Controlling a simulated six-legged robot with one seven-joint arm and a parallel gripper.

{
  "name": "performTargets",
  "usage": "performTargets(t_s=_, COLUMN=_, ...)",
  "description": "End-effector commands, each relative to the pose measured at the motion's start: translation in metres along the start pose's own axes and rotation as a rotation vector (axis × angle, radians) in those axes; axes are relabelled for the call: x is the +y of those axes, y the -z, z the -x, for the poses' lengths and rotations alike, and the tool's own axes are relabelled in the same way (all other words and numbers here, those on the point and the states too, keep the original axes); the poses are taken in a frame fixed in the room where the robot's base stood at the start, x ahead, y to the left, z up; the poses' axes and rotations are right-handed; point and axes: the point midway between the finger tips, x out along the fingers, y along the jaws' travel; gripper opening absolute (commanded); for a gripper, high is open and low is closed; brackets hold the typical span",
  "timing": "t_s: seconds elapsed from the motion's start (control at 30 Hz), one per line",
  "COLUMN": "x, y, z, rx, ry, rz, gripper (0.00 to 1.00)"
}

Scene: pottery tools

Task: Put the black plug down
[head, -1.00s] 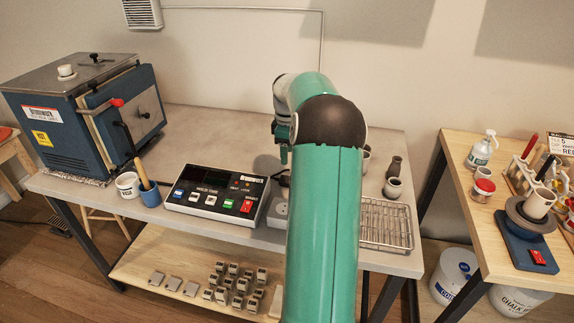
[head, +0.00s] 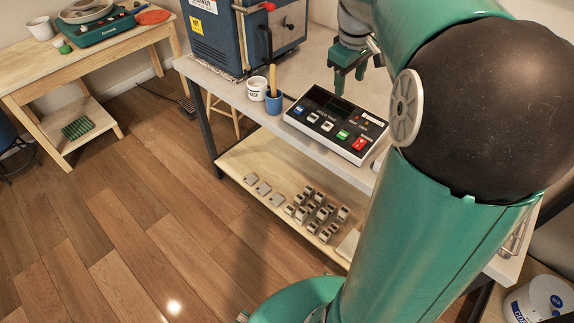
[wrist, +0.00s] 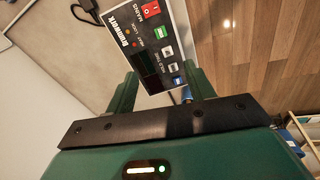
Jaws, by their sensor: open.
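A black plug (wrist: 30,12) with a dark cord lies on the grey worktop, at the top left of the wrist view. It is apart from my gripper and partly cut off by the frame edge. In the head view it is hidden behind my arm. My gripper (head: 350,82) is open and empty above the worktop, beyond the control box (head: 336,122). In the wrist view the two green fingers (wrist: 160,75) stand apart, with the control box's panel (wrist: 148,38) showing between and beyond them.
A blue kiln (head: 262,35) stands at the worktop's left end. A white cup (head: 257,88) and a blue cup with a wooden handle (head: 273,100) stand left of the control box. Several small grey blocks (head: 318,212) sit on the lower shelf (head: 245,160).

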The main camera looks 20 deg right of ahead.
Motion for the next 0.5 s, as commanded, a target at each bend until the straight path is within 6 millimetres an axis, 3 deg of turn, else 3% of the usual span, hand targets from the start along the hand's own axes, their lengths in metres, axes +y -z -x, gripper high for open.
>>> performTargets(t_s=0.03, x=-0.028, y=0.001, z=0.014, rx=0.024, ry=-0.017, rz=-0.009, gripper=0.54)
performTargets(t_s=0.2, x=-0.108, y=-0.010, z=0.041, rx=0.115, ry=-0.041, rz=-0.086, gripper=0.54)
performTargets(t_s=0.5, x=-0.227, y=-0.064, z=0.052, rx=0.301, ry=0.020, rz=-0.232, gripper=0.54)
